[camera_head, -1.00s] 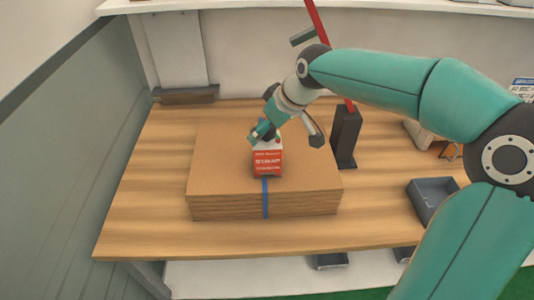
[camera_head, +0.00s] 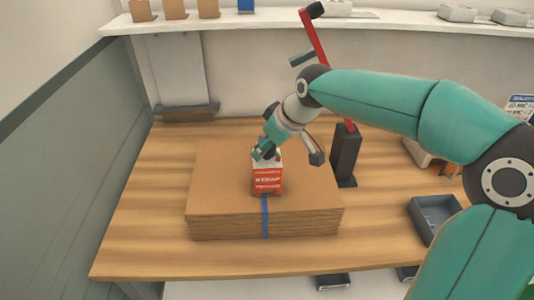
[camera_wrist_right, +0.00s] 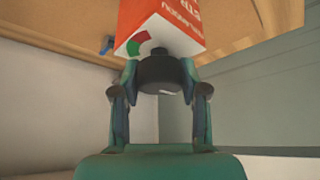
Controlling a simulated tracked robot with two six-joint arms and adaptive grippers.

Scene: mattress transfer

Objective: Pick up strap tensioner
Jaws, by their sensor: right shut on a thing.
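The strap tensioner is a red and white box-shaped unit (camera_head: 268,181) with printed lettering. It stands upright on top of a stack of brown cardboard sheets (camera_head: 225,185). A blue strap (camera_head: 265,218) runs down the front of the stack below it. My right gripper (camera_head: 266,152) is at the top of the tensioner. In the right wrist view, its two fingers (camera_wrist_right: 160,90) are closed on the black round knob (camera_wrist_right: 160,70) of the tensioner, whose red body (camera_wrist_right: 165,22) shows beyond. My left gripper is not in view.
The stack lies on a wooden table (camera_head: 135,215). A black post (camera_head: 346,155) with a red lever (camera_head: 315,38) stands to the right behind the stack. A grey tray (camera_head: 435,217) is at the right. A white shelf (camera_head: 240,24) runs along the back. The table's left side is clear.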

